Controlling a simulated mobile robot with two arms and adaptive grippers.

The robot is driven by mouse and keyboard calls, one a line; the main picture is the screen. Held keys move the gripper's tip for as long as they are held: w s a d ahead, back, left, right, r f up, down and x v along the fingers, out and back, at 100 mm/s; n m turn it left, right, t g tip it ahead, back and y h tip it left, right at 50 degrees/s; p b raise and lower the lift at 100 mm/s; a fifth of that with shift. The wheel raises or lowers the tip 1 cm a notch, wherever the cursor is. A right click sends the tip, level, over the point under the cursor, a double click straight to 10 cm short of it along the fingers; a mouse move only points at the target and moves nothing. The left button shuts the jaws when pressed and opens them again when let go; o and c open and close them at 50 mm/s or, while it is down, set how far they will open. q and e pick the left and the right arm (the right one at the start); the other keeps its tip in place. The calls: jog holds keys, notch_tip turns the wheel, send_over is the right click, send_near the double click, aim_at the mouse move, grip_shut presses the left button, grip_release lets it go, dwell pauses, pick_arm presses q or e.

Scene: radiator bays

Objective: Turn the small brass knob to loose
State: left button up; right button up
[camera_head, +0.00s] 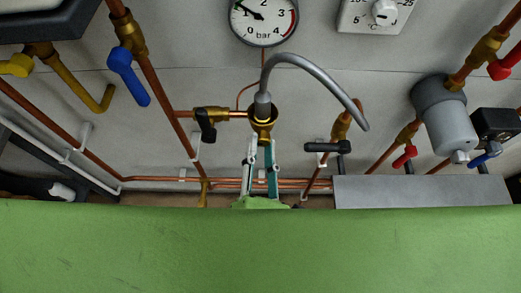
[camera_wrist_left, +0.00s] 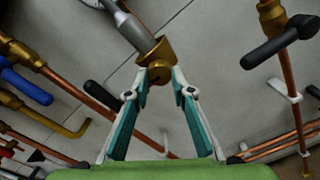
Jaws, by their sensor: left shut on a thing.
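The small brass knob (camera_wrist_left: 159,74) sits at the lower end of a brass fitting (camera_wrist_left: 156,52) in the left wrist view. In the head view the fitting (camera_head: 264,114) is below the pressure gauge, with a grey hose rising from it. My left gripper (camera_head: 261,141) reaches up to the fitting from below. In the left wrist view its fingertips (camera_wrist_left: 160,79) are on either side of the knob and shut on it. The fingers partly hide the knob in the head view. My right gripper is not in view.
A black-handled valve (camera_head: 207,124) is close on the left, and another black handle (camera_head: 328,147) is on the right. The grey hose (camera_head: 320,73) arches to the right. A blue lever (camera_head: 128,76) and a grey cylinder (camera_head: 445,115) are farther out. Copper pipes run along the wall.

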pick_arm(q)
jog(key=shift+r, duration=0.2)
dwell(0.3)
jog(key=o, duration=1.1)
jog(key=shift+w, duration=0.1)
jog(key=shift+f, duration=0.15)
